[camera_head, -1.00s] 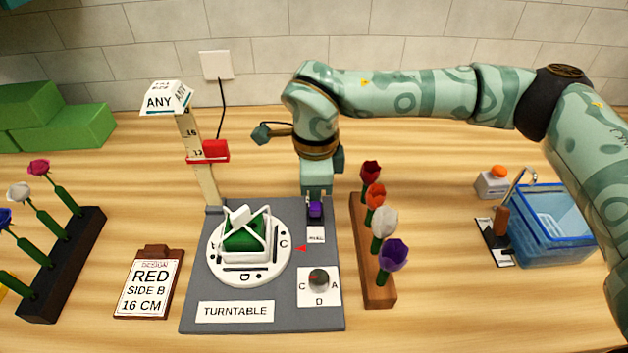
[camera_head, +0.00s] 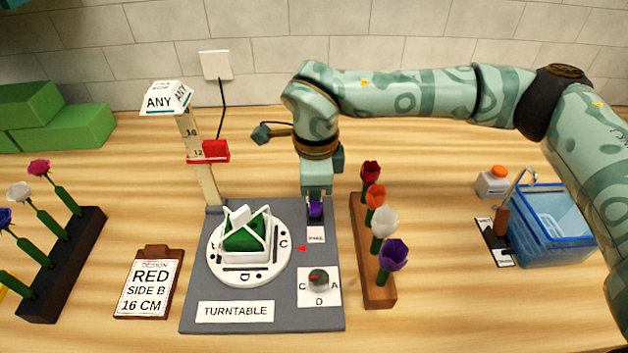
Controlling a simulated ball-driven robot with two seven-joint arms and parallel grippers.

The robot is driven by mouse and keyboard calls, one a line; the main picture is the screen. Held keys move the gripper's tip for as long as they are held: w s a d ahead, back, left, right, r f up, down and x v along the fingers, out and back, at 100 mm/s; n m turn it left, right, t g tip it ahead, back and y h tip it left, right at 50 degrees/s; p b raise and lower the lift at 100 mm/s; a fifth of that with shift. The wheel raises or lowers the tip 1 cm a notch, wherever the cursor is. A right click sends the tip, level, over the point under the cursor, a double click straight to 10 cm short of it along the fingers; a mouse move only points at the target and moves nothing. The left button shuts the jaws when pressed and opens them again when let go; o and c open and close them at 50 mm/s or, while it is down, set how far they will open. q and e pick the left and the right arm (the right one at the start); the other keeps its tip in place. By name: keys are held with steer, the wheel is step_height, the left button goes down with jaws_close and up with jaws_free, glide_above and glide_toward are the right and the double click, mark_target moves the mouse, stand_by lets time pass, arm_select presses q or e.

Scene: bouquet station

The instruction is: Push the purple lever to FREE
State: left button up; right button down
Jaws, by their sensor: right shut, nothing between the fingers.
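The purple lever (camera_head: 316,210) stands at the back right of the grey turntable base (camera_head: 210,322). A small white label (camera_head: 316,235) lies in front of it; its word looks like FREE but is too small to be sure. My right gripper (camera_head: 316,196) points down at the lever from behind, shut with nothing held. It hides the lever's back part, and I cannot tell whether they touch. The white turntable disc (camera_head: 278,270) carries a white frame with a green block (camera_head: 244,240). My left gripper is not in view.
A wooden rack (camera_head: 378,295) with several flowers stands just right of the base. A measuring post (camera_head: 200,165) with a red slider (camera_head: 215,150) stands at the back left. A design card (camera_head: 150,285), a dark flower rack (camera_head: 75,265) and a blue bin (camera_head: 550,225) stand farther out.

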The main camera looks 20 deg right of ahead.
steer(key=shift+s+a+f, duration=0.15)
steer(key=shift+s+f, duration=0.15)
steer(key=shift+s, duration=0.3)
steer(key=shift+w+r+p, duration=0.35)
steer(key=shift+r+p, duration=0.1)
steer(key=shift+r, duration=0.05)
step_height(320, 180, up, 4)
steer(key=shift+s+f+p, duration=0.15)
steer(key=shift+f+p, duration=0.05)
steer(key=shift+p, duration=1.05)
step_height(320, 180, up, 3)
steer(key=shift+p, duration=1.2)
steer(key=shift+w+f, duration=0.1)
steer(key=shift+w, duration=0.15)
